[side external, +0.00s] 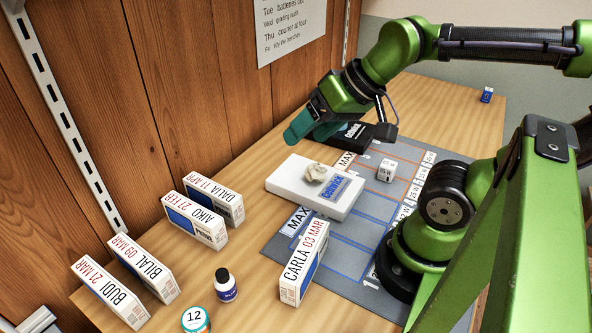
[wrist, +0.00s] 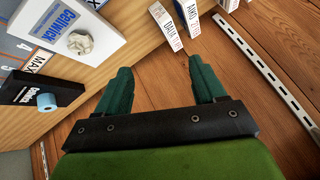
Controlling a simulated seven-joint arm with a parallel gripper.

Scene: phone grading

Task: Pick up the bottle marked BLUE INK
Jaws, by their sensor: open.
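A small bottle (side external: 226,286) with a dark cap and a blue-and-white label stands upright on the wooden table at the front in the side view. Its label is too small to read. It does not show in the wrist view. My gripper (side external: 300,130) is well behind and above it, over the far part of the table near the wooden wall. In the wrist view my gripper (wrist: 161,76) has its two teal fingers wide apart with nothing between them.
Upright named boxes, CARLA (side external: 304,263), AIKO (side external: 193,222), DALIA (side external: 216,202), BILAL (side external: 144,272) and BUDI (side external: 110,293), surround the bottle. A round item marked 12 (side external: 196,319) is close by. A white box (side external: 300,184) bearing a crumpled lump (side external: 316,173) and a black box (wrist: 38,92) lie farther back.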

